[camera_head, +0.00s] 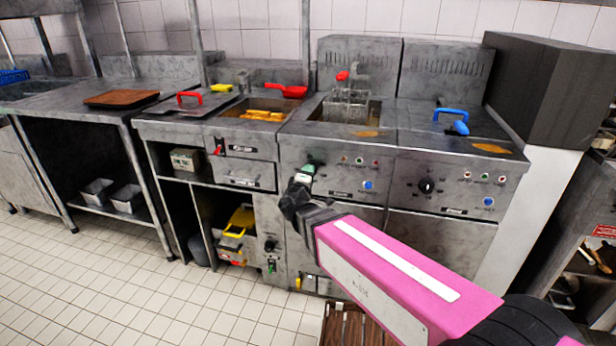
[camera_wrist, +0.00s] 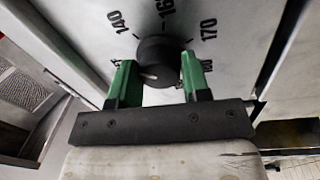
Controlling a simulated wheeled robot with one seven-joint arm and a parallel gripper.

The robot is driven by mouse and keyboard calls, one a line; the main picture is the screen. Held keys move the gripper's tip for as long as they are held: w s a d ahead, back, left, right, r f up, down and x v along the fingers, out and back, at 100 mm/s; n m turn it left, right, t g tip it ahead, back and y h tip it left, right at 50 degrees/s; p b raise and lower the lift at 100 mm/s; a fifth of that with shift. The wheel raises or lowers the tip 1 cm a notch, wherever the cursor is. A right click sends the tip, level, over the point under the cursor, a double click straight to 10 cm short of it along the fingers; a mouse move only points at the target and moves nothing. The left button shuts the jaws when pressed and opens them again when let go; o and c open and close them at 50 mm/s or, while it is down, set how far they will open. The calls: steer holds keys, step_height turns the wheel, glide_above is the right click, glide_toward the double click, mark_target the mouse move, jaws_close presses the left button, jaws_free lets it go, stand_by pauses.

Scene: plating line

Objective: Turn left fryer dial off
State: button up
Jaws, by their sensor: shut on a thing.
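The left fryer dial (camera_wrist: 161,62) is a round black knob with a white mark, on a grey panel printed with 140 and 170. In the wrist view my gripper (camera_wrist: 153,78) has its two green fingers on either side of the knob, shut on it. The knob's white mark points toward the lower left. In the head view my gripper (camera_head: 303,175) is at the front panel of the left fryer (camera_head: 330,160) and hides the dial. The right fryer's dial (camera_head: 426,186) is black and untouched.
A wire basket (camera_head: 346,106) with a red handle sits in the left fryer. A blue-handled lid (camera_head: 452,118) covers the right fryer. A red switch (camera_head: 219,147) is on the unit to the left. A brown slatted thing (camera_head: 352,325) is on the floor below my arm.

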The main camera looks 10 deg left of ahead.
steer(key=n+y, duration=0.1)
steer(key=n, duration=0.6)
steer(key=shift+n, duration=0.3)
stand_by(0.4)
steer(key=o, duration=0.9)
steer(key=s, duration=1)
steer(key=shift+s+a+f, duration=0.25)
steer(key=shift+s+f, duration=0.1)
steer(key=shift+s, duration=0.05)
